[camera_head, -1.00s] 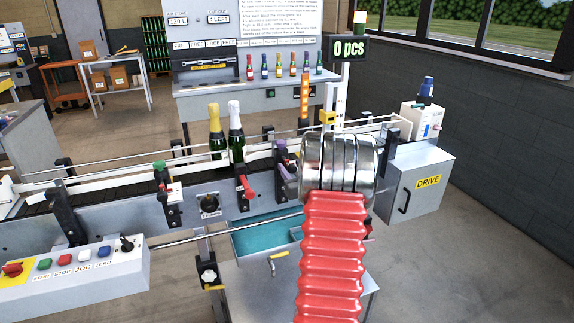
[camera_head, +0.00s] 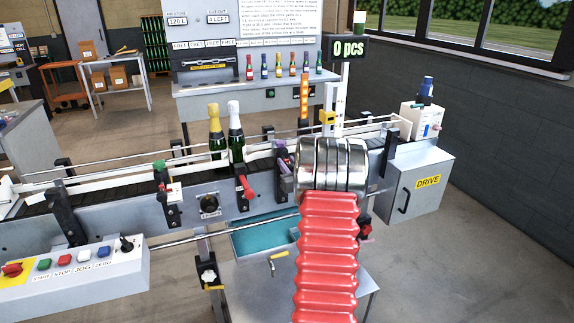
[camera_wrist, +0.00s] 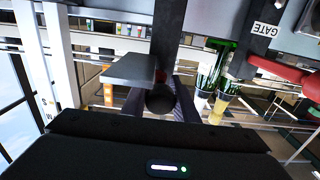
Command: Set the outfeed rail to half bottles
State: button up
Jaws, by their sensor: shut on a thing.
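My gripper (camera_wrist: 160,92) shows in the wrist view, shut around a dark round knob (camera_wrist: 160,103) at the end of a dark bracket. In the head view my own arm hides the gripper and that knob. A post with a purple top (camera_head: 282,158) stands just left of my arm. White guide rails (camera_head: 110,183) run along the conveyor; which part is the outfeed rail and its setting cannot be read. A gold-necked bottle (camera_head: 216,133) and a white-necked bottle (camera_head: 235,133) stand upright on the conveyor.
Left of the purple post are a red lever (camera_head: 246,187) and a green-topped post (camera_head: 160,170). The drive box (camera_head: 420,185) stands at right, the button panel (camera_head: 75,265) at lower left. In the wrist view a GATE plate (camera_wrist: 265,30) hangs near the bottles.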

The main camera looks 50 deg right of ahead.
grip_shut()
jog(key=shift+a, duration=0.1)
jog(key=shift+s+a, duration=0.3)
jog(key=shift+s, duration=0.15)
jog(key=o, duration=0.7)
grip_release()
jog(key=shift+c, duration=0.2)
jog(key=v, duration=1.3)
jog(key=shift+s+a, duration=0.15)
jog(key=shift+s, duration=0.2)
jog(key=shift+f, duration=0.1)
